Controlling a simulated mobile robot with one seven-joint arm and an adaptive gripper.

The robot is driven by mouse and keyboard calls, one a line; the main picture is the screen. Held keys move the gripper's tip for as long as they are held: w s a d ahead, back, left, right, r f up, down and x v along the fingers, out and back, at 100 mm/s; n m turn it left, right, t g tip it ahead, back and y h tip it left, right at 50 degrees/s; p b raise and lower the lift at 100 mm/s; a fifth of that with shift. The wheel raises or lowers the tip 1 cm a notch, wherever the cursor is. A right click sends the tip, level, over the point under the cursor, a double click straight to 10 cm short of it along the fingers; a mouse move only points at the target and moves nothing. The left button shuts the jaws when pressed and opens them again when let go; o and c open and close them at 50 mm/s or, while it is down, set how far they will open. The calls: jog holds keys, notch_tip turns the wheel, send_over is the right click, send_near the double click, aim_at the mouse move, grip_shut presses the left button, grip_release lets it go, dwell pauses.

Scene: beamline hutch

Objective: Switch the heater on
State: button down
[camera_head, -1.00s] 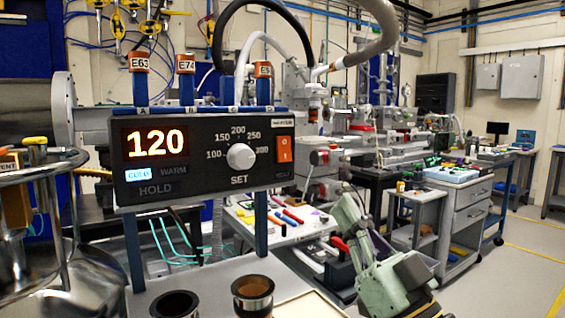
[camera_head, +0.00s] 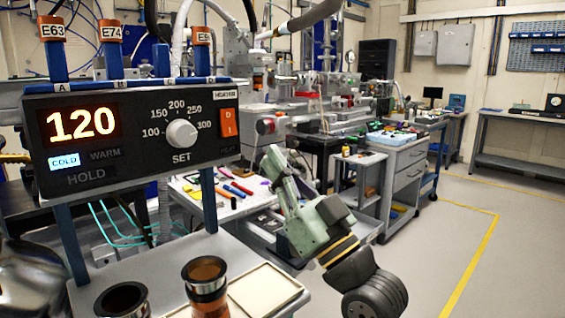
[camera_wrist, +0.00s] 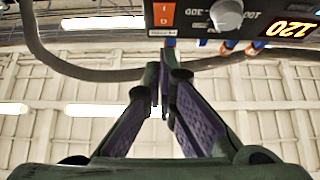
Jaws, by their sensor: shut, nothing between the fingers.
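The heater box (camera_head: 130,170) is a black panel on blue posts at the left of the head view. Its display (camera_head: 80,124) reads 120, and the COLD lamp (camera_head: 65,161) is lit; WARM is dark. The white SET knob (camera_head: 181,133) points up, near 200. The orange rocker switch (camera_head: 228,122) is at the panel's right end; which side is pressed I cannot tell. In the wrist view the panel is upside down, with the switch (camera_wrist: 164,14) at the top. My gripper (camera_head: 273,158) is shut and empty, right of and below the switch, apart from it; its fingertips (camera_wrist: 163,75) show in the wrist view.
Two dark-rimmed cups (camera_head: 205,275) and a cream tray (camera_head: 262,290) stand on the grey shelf below the panel. Tagged orange plugs (camera_head: 110,31) rise above the box. A bench with tools (camera_head: 230,192) lies behind my gripper. The floor at right is clear.

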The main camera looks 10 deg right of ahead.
aim_at(231, 118)
jog(key=w+a+r+p, duration=0.1)
jog(key=w, duration=0.1)
jog(key=w+a+r+p, duration=0.1)
jog(key=w+a, duration=0.1)
jog(key=w+a+r+p, duration=0.1)
jog(key=w+a, duration=0.1)
jog(key=w, duration=0.1)
jog(key=shift+p, duration=0.3)
jog(key=b, duration=0.2)
jog(key=f+b, duration=0.1)
jog(key=b, duration=0.1)
jog(key=shift+w+a+f+t+y, duration=0.15)
jog(key=shift+w+a+t+y, duration=0.15)
jog(key=shift+w+a+t, duration=0.1)
jog(key=shift+d+r+p, duration=0.15)
jog(key=shift+r+p, duration=0.3)
jog(key=shift+r, duration=0.05)
jog(key=shift+s, duration=0.1)
